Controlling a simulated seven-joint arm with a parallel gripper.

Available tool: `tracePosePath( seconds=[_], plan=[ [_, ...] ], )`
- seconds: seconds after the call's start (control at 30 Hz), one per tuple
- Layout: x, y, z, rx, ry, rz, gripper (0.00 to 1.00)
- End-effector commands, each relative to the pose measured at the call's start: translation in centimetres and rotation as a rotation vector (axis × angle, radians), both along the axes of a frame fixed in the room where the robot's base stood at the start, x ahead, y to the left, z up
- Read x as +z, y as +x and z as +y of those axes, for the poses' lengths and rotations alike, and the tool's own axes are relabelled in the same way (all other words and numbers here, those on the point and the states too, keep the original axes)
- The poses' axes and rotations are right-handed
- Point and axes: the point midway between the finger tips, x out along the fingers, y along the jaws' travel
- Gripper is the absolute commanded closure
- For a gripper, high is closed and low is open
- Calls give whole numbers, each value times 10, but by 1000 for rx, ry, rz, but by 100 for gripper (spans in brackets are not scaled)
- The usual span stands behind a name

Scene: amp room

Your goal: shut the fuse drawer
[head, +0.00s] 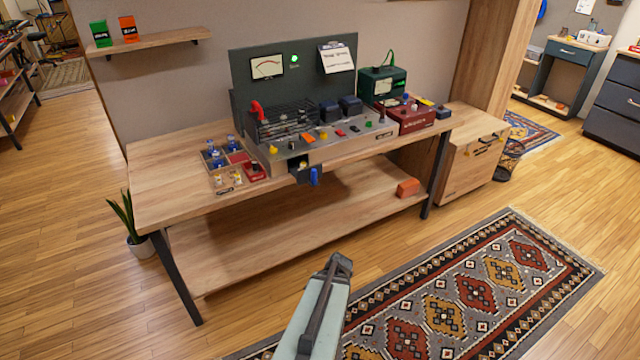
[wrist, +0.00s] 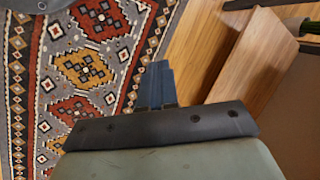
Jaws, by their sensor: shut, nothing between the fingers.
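The fuse drawer (head: 301,175) is a small dark drawer in the front of the grey console (head: 340,150) on the wooden workbench. It appears to stick out past the console front, with a blue handle (head: 315,177) on its face. How far it is out is hard to tell. My gripper (wrist: 157,68) shows in the wrist view with its dark blue fingers together and nothing between them. In the head view my arm end (head: 338,265) is low in front of the bench, well apart from the drawer. The drawer is not recognisable in the wrist view.
A divided wooden tray (head: 222,188) with small parts stands left of the drawer. A red box (head: 405,117) and a green meter box (head: 382,84) stand at right. The lower shelf (head: 270,238) holds an orange block (head: 408,187). Open floor and a patterned rug (head: 440,300) lie in front.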

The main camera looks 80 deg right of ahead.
Motion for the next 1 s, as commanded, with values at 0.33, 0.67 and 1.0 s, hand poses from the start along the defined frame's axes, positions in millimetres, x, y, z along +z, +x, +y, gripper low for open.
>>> tracePosePath(
  seconds=[0.33, 0.67, 1.0],
  plan=[
    [76, -43, -90, -471, -80, -314, 100],
    [164, -27, -158, -872, 5, -743, 100],
    [232, -31, -199, -1270, 361, -1208, 100]
  ],
)
